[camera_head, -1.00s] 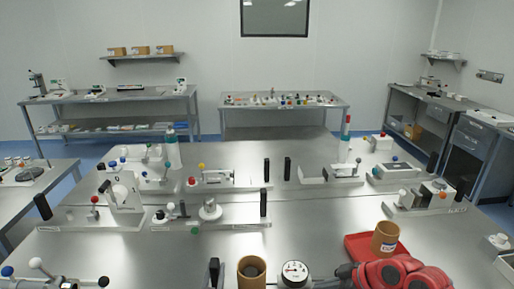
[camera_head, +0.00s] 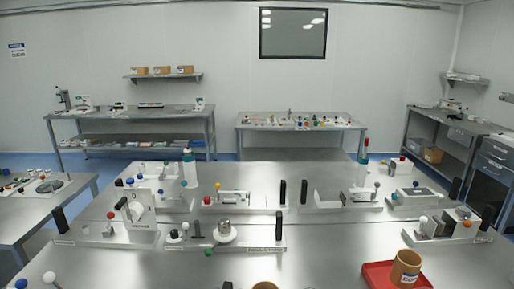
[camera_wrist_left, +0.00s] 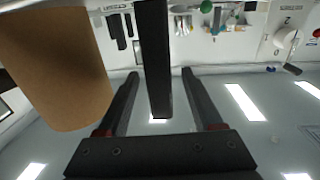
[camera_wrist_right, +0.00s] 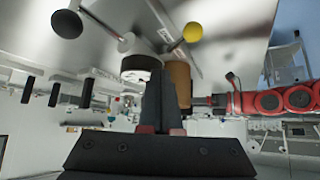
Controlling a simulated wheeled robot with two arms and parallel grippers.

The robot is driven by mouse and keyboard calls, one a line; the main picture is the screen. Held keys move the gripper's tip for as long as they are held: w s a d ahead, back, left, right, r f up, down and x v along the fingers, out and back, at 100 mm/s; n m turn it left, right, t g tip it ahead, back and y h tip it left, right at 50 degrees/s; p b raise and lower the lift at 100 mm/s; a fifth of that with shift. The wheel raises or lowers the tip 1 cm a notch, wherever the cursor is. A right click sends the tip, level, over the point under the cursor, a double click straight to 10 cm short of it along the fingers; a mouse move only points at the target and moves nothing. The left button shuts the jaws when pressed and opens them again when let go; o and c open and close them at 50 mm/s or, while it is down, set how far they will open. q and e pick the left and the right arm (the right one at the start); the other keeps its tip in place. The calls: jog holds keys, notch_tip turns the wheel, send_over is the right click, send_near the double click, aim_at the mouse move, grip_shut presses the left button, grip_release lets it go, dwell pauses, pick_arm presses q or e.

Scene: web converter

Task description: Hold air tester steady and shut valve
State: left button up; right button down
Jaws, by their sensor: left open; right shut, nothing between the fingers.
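In the left wrist view, a black upright bar (camera_wrist_left: 154,60) stands between the spread fingers of my left gripper (camera_wrist_left: 160,74). The gripper is open; I cannot tell whether a finger touches the bar. A large brown cylinder (camera_wrist_left: 60,65) is beside it. In the right wrist view, my right gripper (camera_wrist_right: 157,72) is shut and empty. Just beyond its tips are a round white gauge with a black rim (camera_wrist_right: 140,68) and a brown cylinder (camera_wrist_right: 180,82). A black ball (camera_wrist_right: 67,24) and a yellow ball (camera_wrist_right: 193,32) are on rods. The head view shows neither gripper nor the gauge.
The head view shows a steel table (camera_head: 320,240) with several white fixtures having black posts and coloured knobs. A brown rim (camera_head: 265,286) shows at the bottom edge. Bare table lies between.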

pick_arm(q)
jog(key=s, duration=1.1)
jog(key=shift+a, duration=0.45)
